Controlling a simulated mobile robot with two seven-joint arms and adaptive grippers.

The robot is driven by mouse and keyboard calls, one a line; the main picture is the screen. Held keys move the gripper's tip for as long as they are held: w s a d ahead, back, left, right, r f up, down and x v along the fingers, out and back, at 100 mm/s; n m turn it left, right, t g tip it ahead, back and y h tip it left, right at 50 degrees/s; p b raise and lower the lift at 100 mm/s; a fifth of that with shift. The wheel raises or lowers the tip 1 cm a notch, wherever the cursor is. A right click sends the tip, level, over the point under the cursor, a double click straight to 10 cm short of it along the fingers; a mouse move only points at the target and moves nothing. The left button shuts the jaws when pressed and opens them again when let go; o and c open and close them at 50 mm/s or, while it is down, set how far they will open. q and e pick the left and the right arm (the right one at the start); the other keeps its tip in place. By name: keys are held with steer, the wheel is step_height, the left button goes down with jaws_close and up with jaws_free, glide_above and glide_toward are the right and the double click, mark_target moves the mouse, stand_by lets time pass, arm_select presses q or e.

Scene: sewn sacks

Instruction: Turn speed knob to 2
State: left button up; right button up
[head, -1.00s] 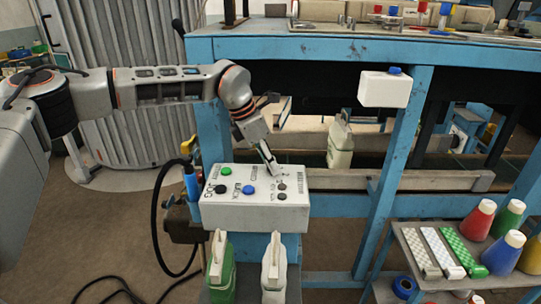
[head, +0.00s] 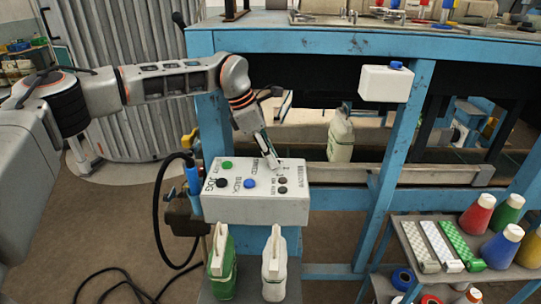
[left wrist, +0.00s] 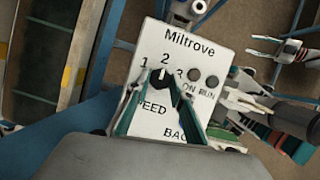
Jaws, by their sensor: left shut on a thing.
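The white control box (head: 230,205) stands on a blue support, its top panel carrying green, black and blue buttons. In the left wrist view the panel (left wrist: 200,50) reads Miltrove, and the black speed knob (left wrist: 159,83) sits below the numbers 1, 2 and 3. A small light mark at the knob's upper edge seems to face the 2. My left gripper (head: 270,161) points down onto the panel. In the left wrist view its teal fingers (left wrist: 160,78) stand on either side of the knob, shut on it. The fingers hide the knob in the head view.
A green bottle (head: 222,270) and a white bottle (head: 274,270) stand before the box. A blue frame post (head: 395,160) rises to the right. A black cable (head: 155,220) loops at the left.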

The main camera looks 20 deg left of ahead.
arm_select(q)
steer(key=o, duration=1.1)
steer(key=v, duration=1.2)
steer(key=shift+f, duration=0.1)
